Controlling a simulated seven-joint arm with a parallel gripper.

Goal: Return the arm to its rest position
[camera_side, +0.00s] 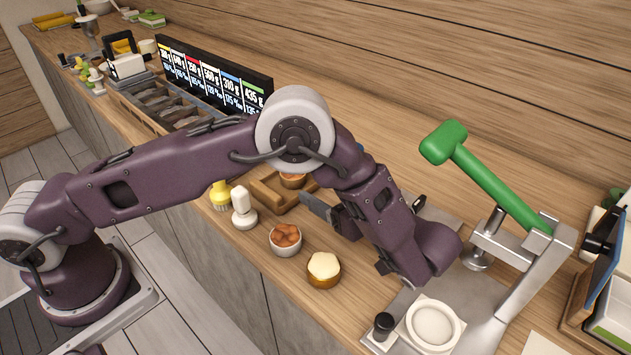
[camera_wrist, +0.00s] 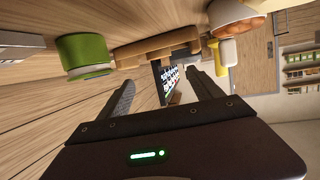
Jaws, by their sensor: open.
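My purple arm reaches over the wooden counter (camera_side: 380,318) from the left and bends down at the wrist. My gripper (camera_side: 318,207) is low over the counter, its dark fingers pointing left toward a wooden tray (camera_side: 268,196). In the wrist view my gripper (camera_wrist: 160,88) has its two fingers spread apart with nothing between them. The price display (camera_wrist: 169,78) shows farther off beyond the gap. The gripper's far side is partly hidden by my arm in the side view.
A bowl of orange pieces (camera_side: 286,239), a round pale-topped item (camera_side: 323,269) and a white stamp-like object (camera_side: 243,207) stand near the front edge. A press with a green handle (camera_side: 490,180) stands right of my wrist. The display board (camera_side: 215,78) stands behind my arm.

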